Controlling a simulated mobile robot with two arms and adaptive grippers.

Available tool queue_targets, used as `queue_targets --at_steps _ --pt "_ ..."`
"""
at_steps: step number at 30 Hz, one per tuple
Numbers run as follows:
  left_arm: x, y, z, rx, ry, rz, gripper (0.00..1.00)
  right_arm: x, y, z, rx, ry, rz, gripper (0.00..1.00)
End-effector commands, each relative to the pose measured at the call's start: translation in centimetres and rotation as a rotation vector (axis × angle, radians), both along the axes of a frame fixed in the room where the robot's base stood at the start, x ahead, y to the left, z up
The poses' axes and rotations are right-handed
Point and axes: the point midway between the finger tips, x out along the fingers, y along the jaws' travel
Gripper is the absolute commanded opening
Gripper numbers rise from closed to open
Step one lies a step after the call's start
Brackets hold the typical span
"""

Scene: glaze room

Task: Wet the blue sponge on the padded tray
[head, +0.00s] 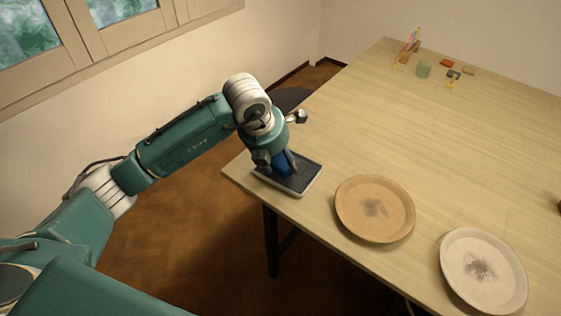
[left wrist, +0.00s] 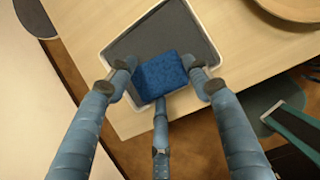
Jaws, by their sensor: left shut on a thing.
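The padded tray (head: 313,187) is a shallow white-rimmed tray with a dark grey pad, at the table's near left corner. It also shows in the left wrist view (left wrist: 150,38). The blue sponge (left wrist: 163,75) is between the fingers of my left gripper (left wrist: 160,77), over the near part of the pad. In the head view the sponge (head: 281,166) is partly hidden by my left gripper (head: 283,163). The fingers are shut on the sponge. I cannot tell whether the sponge touches the pad. My right gripper is not in view.
A tan round plate (head: 350,212) and a paler plate (head: 457,281), each with a dark smudge, stand right of the tray on the wooden table (head: 400,130). A green cup (head: 423,69) and several small items stand at the far end. The table's middle is clear.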

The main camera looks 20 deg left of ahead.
Motion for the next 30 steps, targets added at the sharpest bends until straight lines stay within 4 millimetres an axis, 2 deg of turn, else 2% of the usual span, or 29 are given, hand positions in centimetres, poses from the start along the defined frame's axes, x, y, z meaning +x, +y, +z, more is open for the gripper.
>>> queue_targets --at_steps 1,15,30 --pt "0.1 0.0 0.7 -0.001 -0.002 0.000 0.29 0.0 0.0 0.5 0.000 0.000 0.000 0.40" --pt "0.1 0.0 4.6 -0.001 -0.004 0.000 0.29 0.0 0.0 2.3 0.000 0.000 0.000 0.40" --pt "0.1 0.0 4.8 -0.001 -0.003 0.000 0.29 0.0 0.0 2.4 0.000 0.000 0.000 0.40"
